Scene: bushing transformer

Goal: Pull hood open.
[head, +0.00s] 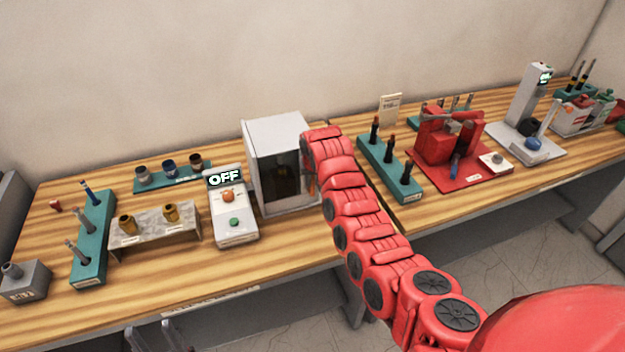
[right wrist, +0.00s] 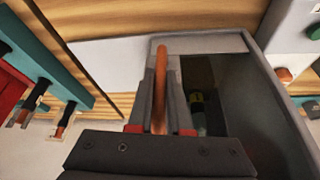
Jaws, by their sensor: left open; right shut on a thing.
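The hood is a pale grey box (head: 277,135) standing on the bench, with a dark front through which a brown shape shows inside. In the right wrist view its grey frame (right wrist: 205,43) surrounds a dark interior holding a small bottle-like thing. My right gripper (right wrist: 160,118) is shut on an upright orange-brown handle (right wrist: 161,75) at the front of the hood. In the head view my red right arm covers the hood's right edge and hides the fingertips. I cannot tell whether the front is ajar. My left gripper (head: 157,340) is open and empty at the bottom edge, below the bench front.
A control box with an OFF display (head: 232,205) stands just left of the hood. A teal rack (head: 390,168) and a red machine (head: 450,140) stand to the right. More teal racks and a stand (head: 155,232) are on the left. Bare wood lies in front of the stand.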

